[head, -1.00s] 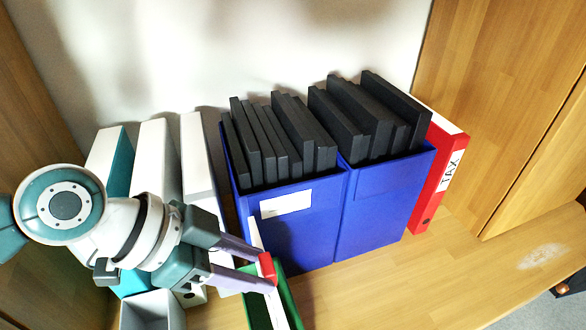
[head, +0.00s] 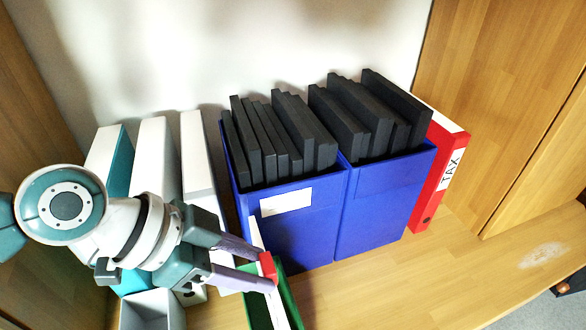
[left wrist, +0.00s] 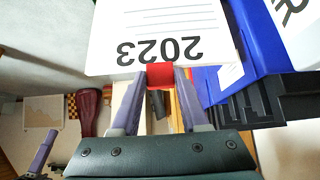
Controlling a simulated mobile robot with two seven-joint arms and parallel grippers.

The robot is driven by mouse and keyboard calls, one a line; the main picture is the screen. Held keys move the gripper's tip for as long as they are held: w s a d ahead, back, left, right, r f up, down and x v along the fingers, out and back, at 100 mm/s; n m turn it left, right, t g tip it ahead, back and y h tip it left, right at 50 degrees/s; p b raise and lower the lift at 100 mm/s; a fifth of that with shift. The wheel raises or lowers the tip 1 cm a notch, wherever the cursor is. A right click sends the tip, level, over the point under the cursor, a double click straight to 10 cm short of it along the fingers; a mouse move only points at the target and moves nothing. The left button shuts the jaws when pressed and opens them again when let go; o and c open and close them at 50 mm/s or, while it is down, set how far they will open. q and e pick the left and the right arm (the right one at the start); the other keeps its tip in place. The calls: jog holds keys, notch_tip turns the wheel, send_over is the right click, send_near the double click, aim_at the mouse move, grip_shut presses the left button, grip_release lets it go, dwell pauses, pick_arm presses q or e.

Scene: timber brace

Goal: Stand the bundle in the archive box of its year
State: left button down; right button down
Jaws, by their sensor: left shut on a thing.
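My left gripper (head: 268,270) is shut on the red tab of a white bundle (head: 257,236). In the left wrist view the fingers (left wrist: 158,100) pinch the red tab, and the bundle's white face (left wrist: 160,30) reads 2023 upside down. In the head view the bundle is upright and slightly tilted, its lower part within the outline of a narrow green box (head: 286,293). The head view cuts off the bottom of both, so I cannot tell whether the bundle touches the box floor. A purple finger-like part (left wrist: 40,150), apparently of my right gripper, shows at the left wrist view's lower left.
Two blue boxes (head: 333,240) filled with black folders (head: 285,140) stand right behind the green box. A red TAX binder (head: 440,180) is beside them. White and teal binders (head: 155,160) stand at left, with an open grey box (head: 150,312) in front. Shelf front right is clear.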

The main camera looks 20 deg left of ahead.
pick_arm(q)
notch_tip(320, 180, down, 12)
jog(key=b, duration=1.1)
jog(key=shift+f+b, duration=0.15)
jog(key=shift+b, duration=0.15)
dwell(1.4)
grip_release()
dwell(0.6)
notch_tip(320, 180, up, 8)
jog(key=p, duration=0.7)
